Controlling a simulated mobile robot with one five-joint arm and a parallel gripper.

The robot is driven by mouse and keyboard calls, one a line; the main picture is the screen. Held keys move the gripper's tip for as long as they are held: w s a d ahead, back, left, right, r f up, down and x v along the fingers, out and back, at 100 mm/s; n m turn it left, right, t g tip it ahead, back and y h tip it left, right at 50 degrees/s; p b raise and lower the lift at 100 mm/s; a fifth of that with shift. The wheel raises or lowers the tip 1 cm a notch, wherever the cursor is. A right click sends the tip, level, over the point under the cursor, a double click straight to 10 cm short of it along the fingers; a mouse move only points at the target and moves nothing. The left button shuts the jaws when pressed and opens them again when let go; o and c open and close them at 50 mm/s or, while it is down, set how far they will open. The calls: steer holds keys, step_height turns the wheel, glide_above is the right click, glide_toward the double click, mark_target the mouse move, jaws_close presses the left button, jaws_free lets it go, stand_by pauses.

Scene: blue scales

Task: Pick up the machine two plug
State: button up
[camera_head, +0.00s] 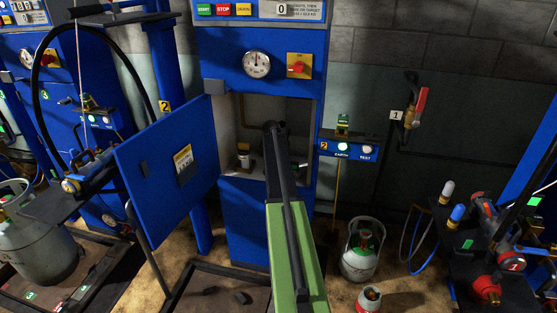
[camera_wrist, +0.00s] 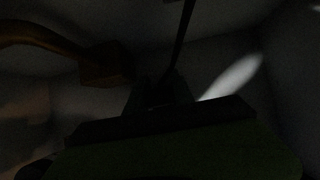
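Machine two (camera_head: 262,215) is the blue cabinet in the middle of the head view, with its door (camera_head: 165,160) swung open to the left. My arm reaches into its open bay. In the dark wrist view my gripper (camera_wrist: 160,92) is a black shape at lower centre; I cannot tell whether its fingers are apart or hold anything. A small pale and dark fitting (camera_head: 243,155) stands on the bay floor left of my arm. I cannot tell whether it is the plug. My arm hides the bay's middle.
In the wrist view a brown pipe ends in a block (camera_wrist: 105,64) at upper left. A blue button box (camera_head: 348,150) sits right of the bay. A grey gas cylinder (camera_head: 360,252) stands on the floor at right. The bay walls are close around my arm.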

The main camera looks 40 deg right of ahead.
jaws_close()
step_height(320, 180, up, 8)
steer(key=p, duration=0.8)
steer(key=shift+s+a, duration=0.1)
steer(key=shift+a, duration=0.05)
steer(key=s+a+r+p, duration=0.1)
steer(key=s+a, duration=0.4)
steer(key=a, duration=0.3)
steer(key=s+a+r+p, duration=0.1)
steer(key=s+a, duration=0.4)
steer(key=a, duration=0.3)
steer(key=shift+s+a+r+p, duration=0.2)
steer(key=shift+a+r+p, duration=0.05)
steer(key=shift+a+p, duration=0.1)
